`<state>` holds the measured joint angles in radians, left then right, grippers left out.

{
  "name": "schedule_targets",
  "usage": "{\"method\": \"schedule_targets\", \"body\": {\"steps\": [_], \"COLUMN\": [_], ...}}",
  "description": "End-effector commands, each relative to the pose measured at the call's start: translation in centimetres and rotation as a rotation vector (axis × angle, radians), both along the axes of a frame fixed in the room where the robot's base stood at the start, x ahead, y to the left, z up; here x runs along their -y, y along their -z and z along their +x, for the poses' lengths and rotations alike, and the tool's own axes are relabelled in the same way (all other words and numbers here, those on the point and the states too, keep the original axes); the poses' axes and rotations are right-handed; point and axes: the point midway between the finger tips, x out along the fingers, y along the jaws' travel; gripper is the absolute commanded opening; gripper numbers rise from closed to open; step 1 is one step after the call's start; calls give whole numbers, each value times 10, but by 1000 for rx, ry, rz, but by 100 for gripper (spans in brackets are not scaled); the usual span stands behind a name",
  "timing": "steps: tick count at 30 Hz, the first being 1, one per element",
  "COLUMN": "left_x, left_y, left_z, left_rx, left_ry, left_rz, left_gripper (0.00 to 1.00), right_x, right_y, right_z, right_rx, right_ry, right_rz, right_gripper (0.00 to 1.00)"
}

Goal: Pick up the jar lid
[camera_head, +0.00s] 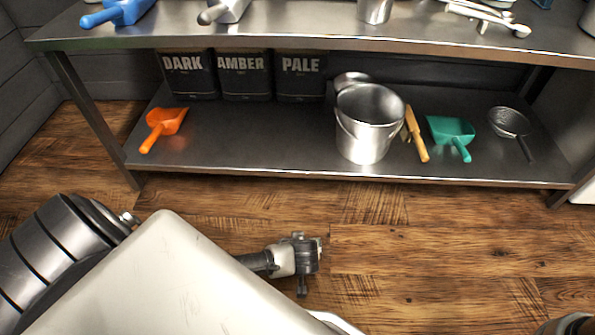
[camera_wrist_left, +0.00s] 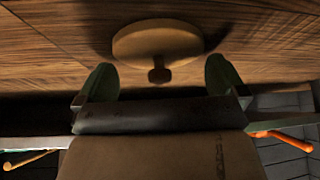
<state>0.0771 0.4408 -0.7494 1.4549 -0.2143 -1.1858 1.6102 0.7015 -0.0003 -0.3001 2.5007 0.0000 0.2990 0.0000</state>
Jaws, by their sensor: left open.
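The jar lid (camera_wrist_left: 157,45), a round tan wooden disc with a small knob (camera_wrist_left: 159,75), shows in the left wrist view against the wood floor, knob toward my gripper. My left gripper (camera_wrist_left: 160,80) is open, one finger on each side of the knob in the picture, apart from it. Nothing is held. In the head view my left gripper (camera_head: 308,258) is low over the floor in front of the shelf; I cannot make out the lid there. My right gripper is not in view.
A steel table (camera_head: 300,35) with a lower shelf (camera_head: 250,150) stands ahead. The shelf holds an orange scoop (camera_head: 163,127), dark bags (camera_head: 245,77), a steel bucket (camera_head: 367,130), a brush (camera_head: 416,135), a green scoop (camera_head: 452,133) and a strainer (camera_head: 509,123).

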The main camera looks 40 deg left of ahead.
Motion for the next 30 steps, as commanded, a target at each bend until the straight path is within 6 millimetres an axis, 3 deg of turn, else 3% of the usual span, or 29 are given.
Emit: {"method": "schedule_targets", "body": {"steps": [10, 17, 30], "left_x": [-2, -2, -2], "left_y": [5, 5, -8], "left_z": [2, 2, 2], "left_rx": [-1, -1, -1], "left_ry": [0, 0, 1], "left_rz": [-1, -1, -1], "left_gripper": [100, 67, 67], "right_x": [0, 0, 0], "right_y": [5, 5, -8], "right_z": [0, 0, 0], "right_rx": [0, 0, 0], "right_ry": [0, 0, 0], "right_rz": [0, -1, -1], "right_gripper": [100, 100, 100]}}
